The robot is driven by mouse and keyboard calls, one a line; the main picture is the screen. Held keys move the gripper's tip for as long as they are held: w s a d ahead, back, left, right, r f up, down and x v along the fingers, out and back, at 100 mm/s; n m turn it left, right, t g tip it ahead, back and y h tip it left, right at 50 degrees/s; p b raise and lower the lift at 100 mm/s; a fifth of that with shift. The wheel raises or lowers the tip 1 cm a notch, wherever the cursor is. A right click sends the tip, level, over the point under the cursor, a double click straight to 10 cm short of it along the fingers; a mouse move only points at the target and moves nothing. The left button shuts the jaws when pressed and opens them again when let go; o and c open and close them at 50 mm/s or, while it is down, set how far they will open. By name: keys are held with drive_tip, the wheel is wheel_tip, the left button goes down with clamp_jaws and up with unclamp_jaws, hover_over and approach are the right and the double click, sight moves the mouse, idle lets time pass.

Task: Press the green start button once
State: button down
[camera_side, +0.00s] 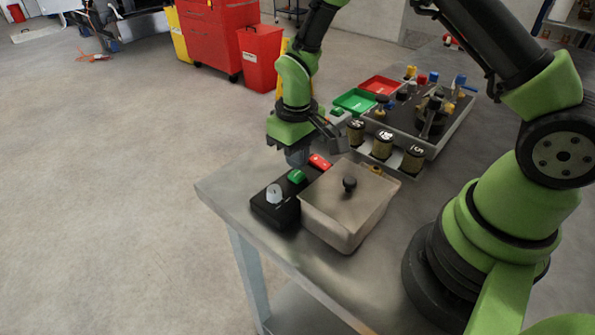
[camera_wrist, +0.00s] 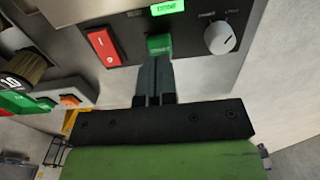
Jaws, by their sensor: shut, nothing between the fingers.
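The green start button (camera_side: 297,176) sits on a black control box (camera_side: 276,213), between a white knob (camera_side: 274,194) and a red switch (camera_side: 319,161). My gripper (camera_side: 297,160) points down just behind the green button in the side view. In the wrist view, the shut, empty fingertips (camera_wrist: 158,60) lie right at the lower edge of the green button (camera_wrist: 160,44). I cannot tell whether they touch it. The red switch (camera_wrist: 104,47) is left of the button and the white knob (camera_wrist: 220,35) right. A lit green label (camera_wrist: 168,7) shows above the button.
A metal box with a black-knobbed lid (camera_side: 348,205) stands right beside the control box. Behind are several numbered brass cylinders (camera_side: 382,145), a tray of parts (camera_side: 425,130), and green (camera_side: 354,101) and red (camera_side: 381,86) bins. The table's front left corner (camera_side: 212,190) is bare.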

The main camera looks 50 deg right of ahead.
drive_tip(key=shift+f, duration=1.25)
idle(0.4)
wheel_tip(320, 180, up, 12)
idle(1.2)
drive_tip(key=shift+r, duration=0.1)
wheel_tip(320, 180, up, 10)
drive_tip(key=r+m+t, duration=0.1)
drive_tip(key=m+t, duration=0.1)
drive_tip(key=t, duration=0.1)
hover_over(297, 174)
drive_tip(key=s, duration=0.6)
drive_tip(key=s+a+r+m+t+y, duration=0.1)
drive_tip(key=s+r+t, duration=0.3)
drive_tip(key=s, duration=0.8)
drive_tip(key=shift+m+y, duration=0.5)
